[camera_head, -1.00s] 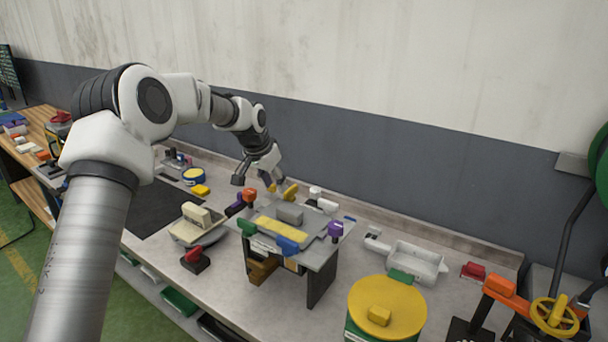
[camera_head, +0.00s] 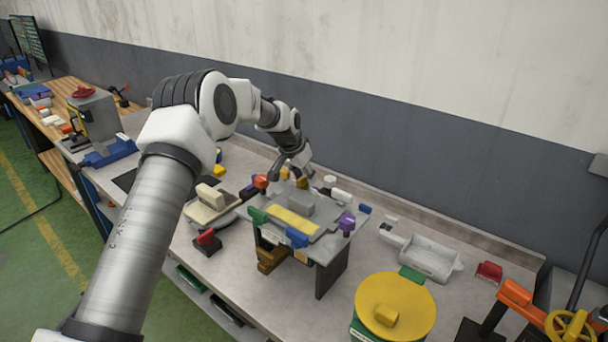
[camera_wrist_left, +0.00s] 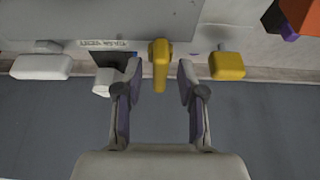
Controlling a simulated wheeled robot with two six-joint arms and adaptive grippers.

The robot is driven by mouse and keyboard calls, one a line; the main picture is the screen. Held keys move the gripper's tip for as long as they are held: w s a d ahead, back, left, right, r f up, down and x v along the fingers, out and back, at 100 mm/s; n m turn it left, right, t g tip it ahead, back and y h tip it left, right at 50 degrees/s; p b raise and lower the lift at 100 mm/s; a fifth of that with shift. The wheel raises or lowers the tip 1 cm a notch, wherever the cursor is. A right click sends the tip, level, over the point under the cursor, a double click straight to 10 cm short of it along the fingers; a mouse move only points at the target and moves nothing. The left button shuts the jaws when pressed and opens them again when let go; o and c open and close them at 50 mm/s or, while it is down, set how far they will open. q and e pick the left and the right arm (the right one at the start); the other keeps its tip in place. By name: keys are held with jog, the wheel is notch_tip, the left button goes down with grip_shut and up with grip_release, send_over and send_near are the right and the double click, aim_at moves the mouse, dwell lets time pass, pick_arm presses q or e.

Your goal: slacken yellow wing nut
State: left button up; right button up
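The yellow wing nut (camera_head: 302,182) stands at the back edge of the grey raised fixture plate (camera_head: 322,222). In the left wrist view the wing nut (camera_wrist_left: 160,64) is upright in the picture, centred between the fingers. My left gripper (camera_head: 291,165) is at the back of the plate, close to the wing nut. In the wrist view my left gripper (camera_wrist_left: 159,72) is open, one finger on each side of the wing nut, with a visible gap at both sides. The head view partly hides the fingertips. My right gripper is not in view.
A second yellow block (camera_wrist_left: 227,65) sits beside the wing nut. Orange (camera_head: 261,181), green (camera_head: 258,215), blue (camera_head: 297,237) and purple (camera_head: 347,221) handles surround the plate. A yellow round lid (camera_head: 405,300) stands at the front right. The grey wall is close behind.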

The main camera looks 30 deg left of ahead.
pick_arm(q)
jog(key=shift+s+r, duration=0.2)
jog(key=shift+s, duration=0.1)
grip_shut()
